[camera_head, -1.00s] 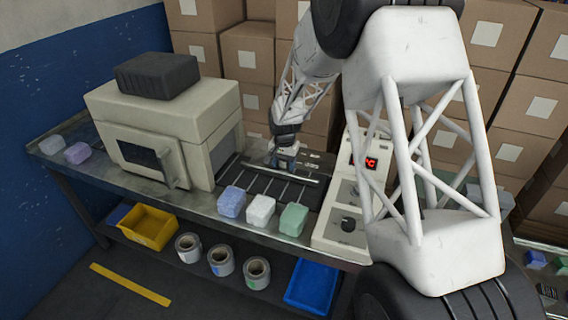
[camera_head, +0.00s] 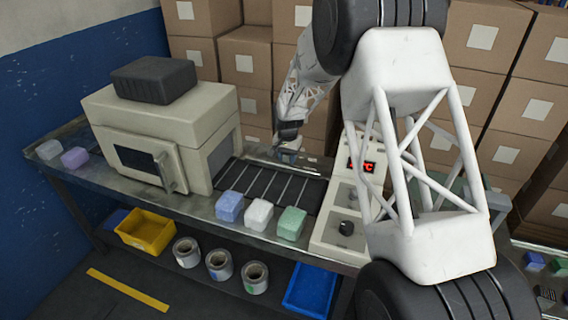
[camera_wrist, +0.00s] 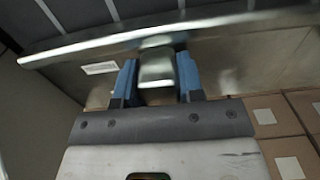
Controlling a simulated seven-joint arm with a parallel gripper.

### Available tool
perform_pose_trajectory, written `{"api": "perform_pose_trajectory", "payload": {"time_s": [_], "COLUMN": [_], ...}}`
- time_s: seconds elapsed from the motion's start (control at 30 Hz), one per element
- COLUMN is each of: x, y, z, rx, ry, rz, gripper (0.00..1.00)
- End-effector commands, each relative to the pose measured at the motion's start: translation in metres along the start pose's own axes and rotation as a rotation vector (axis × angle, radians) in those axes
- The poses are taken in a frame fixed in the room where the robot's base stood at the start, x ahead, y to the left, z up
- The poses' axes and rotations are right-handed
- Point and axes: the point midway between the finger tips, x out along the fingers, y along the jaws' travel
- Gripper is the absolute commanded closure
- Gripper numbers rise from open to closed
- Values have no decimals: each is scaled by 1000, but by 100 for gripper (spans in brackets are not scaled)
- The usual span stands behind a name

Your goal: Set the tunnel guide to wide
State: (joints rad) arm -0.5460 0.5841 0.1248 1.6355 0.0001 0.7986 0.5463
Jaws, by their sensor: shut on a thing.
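The tunnel guide shows in the wrist view as a long pale metal rail (camera_wrist: 80,46) with a blocky metal handle (camera_wrist: 157,68). My gripper (camera_wrist: 157,82) has its two blue fingers on either side of this handle and is shut on it. In the head view my gripper (camera_head: 288,151) is at the back edge of the dark conveyor bed (camera_head: 262,186), right of the cream wrapper housing (camera_head: 165,130). The rail is small there and partly hidden by the gripper. I see no scale marking for narrow or wide; a small pale label (camera_wrist: 100,68) is beside the handle.
Blue, white and green blocks (camera_head: 259,214) stand along the bed's front edge. A control panel (camera_head: 338,238) with a red display and dark knob is at right, partly behind my arm. Stacked cartons (camera_head: 245,60) stand close behind the bench.

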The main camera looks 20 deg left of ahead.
Motion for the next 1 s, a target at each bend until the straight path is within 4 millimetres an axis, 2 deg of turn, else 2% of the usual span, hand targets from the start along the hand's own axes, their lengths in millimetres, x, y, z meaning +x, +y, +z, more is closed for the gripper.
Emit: {"api": "perform_pose_trajectory", "payload": {"time_s": [0.3,0.33,0.5,0.8,1.0], "x": [-2,-2,-1,-1,-11], "y": [0,0,0,0,0], "z": [-5,-5,-5,-4,-4], "rx": [0,0,0,0,0], "ry": [5,5,3,2,3], "rz": [-2,-2,-2,-1,-2], "gripper": [100,62,38,38,38]}}
